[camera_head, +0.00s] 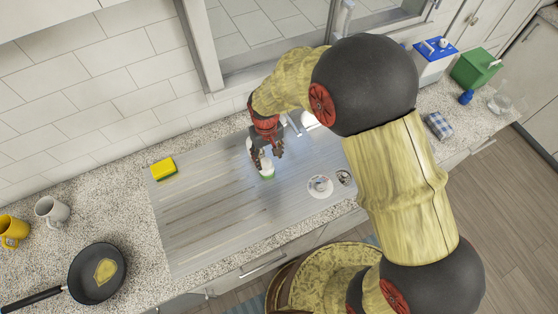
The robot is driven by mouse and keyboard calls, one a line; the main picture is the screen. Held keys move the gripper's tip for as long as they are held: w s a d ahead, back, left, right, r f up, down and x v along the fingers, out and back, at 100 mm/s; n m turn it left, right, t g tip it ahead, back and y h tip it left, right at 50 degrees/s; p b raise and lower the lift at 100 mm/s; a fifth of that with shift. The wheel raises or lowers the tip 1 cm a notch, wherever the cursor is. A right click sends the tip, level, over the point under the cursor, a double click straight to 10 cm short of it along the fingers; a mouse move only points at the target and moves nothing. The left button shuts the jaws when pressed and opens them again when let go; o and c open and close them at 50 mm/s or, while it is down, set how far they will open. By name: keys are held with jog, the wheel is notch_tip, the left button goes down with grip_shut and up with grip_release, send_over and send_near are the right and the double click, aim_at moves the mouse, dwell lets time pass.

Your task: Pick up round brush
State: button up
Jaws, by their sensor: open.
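A small white and green object (267,175), which looks like the round brush, is on the metal drainboard (205,210) beside the sink. My gripper (267,158) is directly over it, pointing down, with its dark fingers apart around or just above its top. The gripper hides much of the object. I cannot tell whether the fingers touch it.
A yellow and green sponge (163,169) lies at the drainboard's left edge. A round white item (320,186) is to the right. A pan (97,273), a white mug (51,211) and a yellow mug (13,231) stand at left. The middle drainboard is clear.

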aim_at(266, 162)
jog(key=shift+w+a+f, duration=0.1)
jog(key=shift+a+f, duration=0.05)
jog(key=shift+f, duration=0.45)
jog(key=f, duration=0.4)
jog(key=w+f, duration=0.1)
jog(key=shift+a+f, duration=0.4)
jog(key=shift+s+f, duration=0.1)
jog(key=shift+f, duration=0.3)
jog(key=shift+c, duration=1.2)
jog(key=c, duration=1)
